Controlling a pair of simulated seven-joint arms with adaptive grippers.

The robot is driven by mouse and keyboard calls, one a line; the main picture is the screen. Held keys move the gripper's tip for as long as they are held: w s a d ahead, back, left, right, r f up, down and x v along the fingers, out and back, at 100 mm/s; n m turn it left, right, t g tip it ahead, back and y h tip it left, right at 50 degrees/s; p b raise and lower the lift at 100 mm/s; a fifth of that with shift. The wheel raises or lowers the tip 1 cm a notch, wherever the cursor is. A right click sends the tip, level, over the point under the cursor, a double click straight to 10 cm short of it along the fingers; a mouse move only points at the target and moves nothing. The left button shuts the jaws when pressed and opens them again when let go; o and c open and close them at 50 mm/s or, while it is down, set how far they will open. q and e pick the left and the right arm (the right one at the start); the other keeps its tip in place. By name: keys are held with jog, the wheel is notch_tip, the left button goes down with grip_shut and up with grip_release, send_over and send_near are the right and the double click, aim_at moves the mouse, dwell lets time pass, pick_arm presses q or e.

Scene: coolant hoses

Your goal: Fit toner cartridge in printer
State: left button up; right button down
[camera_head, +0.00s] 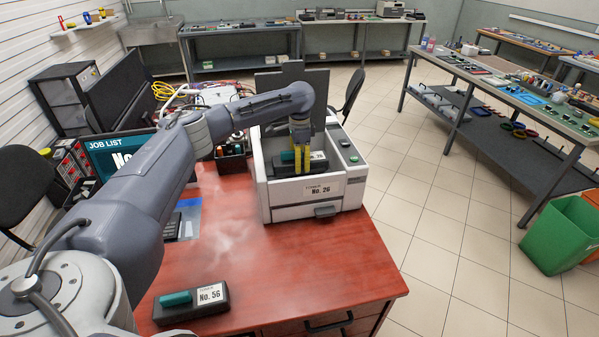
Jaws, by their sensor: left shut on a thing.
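The printer (284,197) stands on the red desk, its front labelled "TONER No. 26", with its top open and a dark panel (270,88) raised behind. A dark toner cartridge (285,169) with a green handle and a white label is down inside the printer's opening. My left gripper (302,166), with yellow fingers, reaches down into the opening and is shut on this cartridge at its handle. The fingers hide part of the handle and label. I cannot tell whether the cartridge is fully seated. A second toner cartridge (192,303), labelled "No. 56", lies on the desk's front left. My right gripper is not in view.
The red desk (300,265) is clear in front of the printer. A "JOB LIST" screen (112,152) stands at the left, partly behind my left arm. A dark container (232,160) of small items is left of the printer. A green bin (555,235) stands on the floor at right.

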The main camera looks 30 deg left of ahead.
pick_arm(q)
jog(key=shift+f, duration=2.25)
jog(key=shift+f, duration=0.15)
jog(key=o, duration=1.5)
jog(key=shift+o, duration=0.2)
notch_tip(320, 180, up, 12)
jog(key=shift+r, duration=0.1)
